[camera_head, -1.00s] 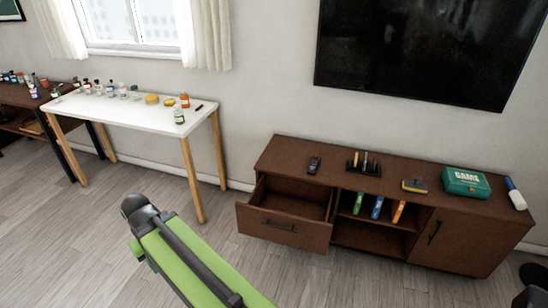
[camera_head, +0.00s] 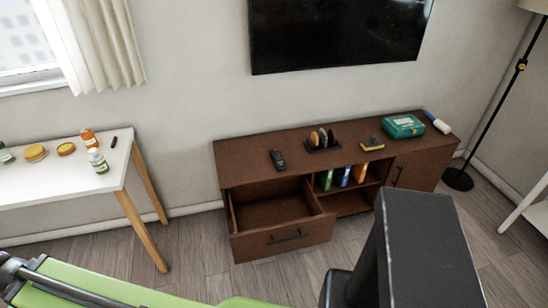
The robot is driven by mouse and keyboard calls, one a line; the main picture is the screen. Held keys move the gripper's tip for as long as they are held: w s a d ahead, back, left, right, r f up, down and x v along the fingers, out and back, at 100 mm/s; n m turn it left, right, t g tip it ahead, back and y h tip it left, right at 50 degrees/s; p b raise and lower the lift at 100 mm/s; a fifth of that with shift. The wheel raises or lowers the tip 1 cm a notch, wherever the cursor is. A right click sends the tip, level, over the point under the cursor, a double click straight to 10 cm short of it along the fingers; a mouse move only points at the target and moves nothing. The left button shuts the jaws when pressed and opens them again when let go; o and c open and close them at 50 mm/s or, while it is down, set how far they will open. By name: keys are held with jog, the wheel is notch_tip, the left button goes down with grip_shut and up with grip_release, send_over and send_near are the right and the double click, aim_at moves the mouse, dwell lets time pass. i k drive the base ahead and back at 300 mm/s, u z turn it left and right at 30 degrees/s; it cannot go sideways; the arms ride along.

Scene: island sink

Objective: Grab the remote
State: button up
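The remote (camera_head: 277,160) is small, dark and slim. It lies flat on the top of the brown TV cabinet (camera_head: 235,157), near the left part, behind the open drawer (camera_head: 285,237). The drawer is pulled out and looks empty. Parts of my green and black arm show along the bottom, well in front of the cabinet and apart from the remote. My gripper's fingers cannot be made out.
A dark holder (camera_head: 322,145) with round items, a yellow-and-dark item (camera_head: 372,144), a green box (camera_head: 404,126) and a white-blue bottle (camera_head: 437,123) stand right of the remote. A white table (camera_head: 60,182) is at left, a floor lamp (camera_head: 487,120) at right. Floor shows between table and cabinet.

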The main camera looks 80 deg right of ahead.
aim_at(280, 163)
jog(key=z, duration=0.75)
jog(key=i, duration=1.15)
jog(key=z, duration=0.75)
